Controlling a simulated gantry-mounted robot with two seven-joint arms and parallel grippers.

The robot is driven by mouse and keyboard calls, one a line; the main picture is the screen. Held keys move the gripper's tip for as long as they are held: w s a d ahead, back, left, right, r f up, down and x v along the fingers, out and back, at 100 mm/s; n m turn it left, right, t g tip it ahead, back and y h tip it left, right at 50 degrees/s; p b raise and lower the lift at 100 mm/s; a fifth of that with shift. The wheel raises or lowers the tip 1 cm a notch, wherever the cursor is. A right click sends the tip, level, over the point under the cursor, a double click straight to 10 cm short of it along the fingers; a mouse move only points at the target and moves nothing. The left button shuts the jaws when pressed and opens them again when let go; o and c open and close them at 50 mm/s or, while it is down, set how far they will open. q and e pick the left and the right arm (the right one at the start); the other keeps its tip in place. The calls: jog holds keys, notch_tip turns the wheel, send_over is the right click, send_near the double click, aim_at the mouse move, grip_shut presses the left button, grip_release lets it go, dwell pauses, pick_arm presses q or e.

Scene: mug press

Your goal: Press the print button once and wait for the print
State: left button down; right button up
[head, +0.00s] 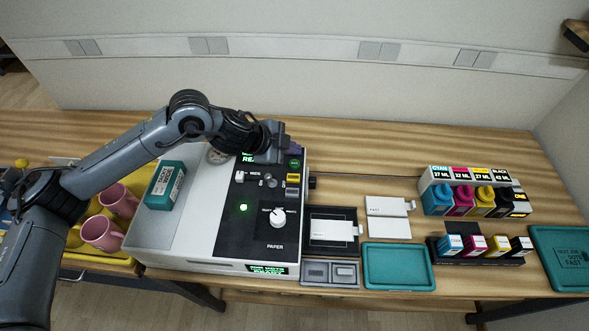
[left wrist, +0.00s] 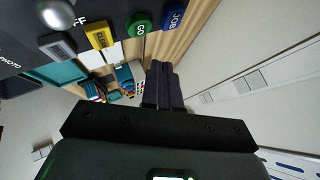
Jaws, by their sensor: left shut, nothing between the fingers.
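The press (head: 190,222) is a white machine with a black control panel. A round green button (head: 295,163) sits near the panel's top right; in the left wrist view this button (left wrist: 138,25) reads "GO". A blue button (left wrist: 172,18) reading "JOB" is beside it in that view. Yellow (head: 293,178) and grey (head: 292,190) buttons lie below the green one. I cannot read any button as "print". My left gripper (head: 288,146) is shut and empty over the panel's top edge, hiding part of it and a display. Its fingers (left wrist: 163,85) appear apart from the buttons.
A green lamp (head: 243,207) is lit near the white paper knob (head: 277,217). A teal box (head: 165,185) lies on the press. Pink mugs (head: 103,233) stand in a yellow tray at left. Ink bottles (head: 471,200), cartridges and a teal tray (head: 398,266) are at right.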

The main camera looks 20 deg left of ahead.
aim_at(292, 165)
pick_arm(q)
notch_tip(292, 165, down, 2)
jog(key=shift+f+b, duration=0.15)
jog(key=shift+b, duration=0.3)
jog(key=shift+f, duration=0.1)
dwell(0.9)
dwell(0.8)
jog(key=shift+f, duration=0.1)
jog(key=shift+f, duration=0.3)
dwell(0.4)
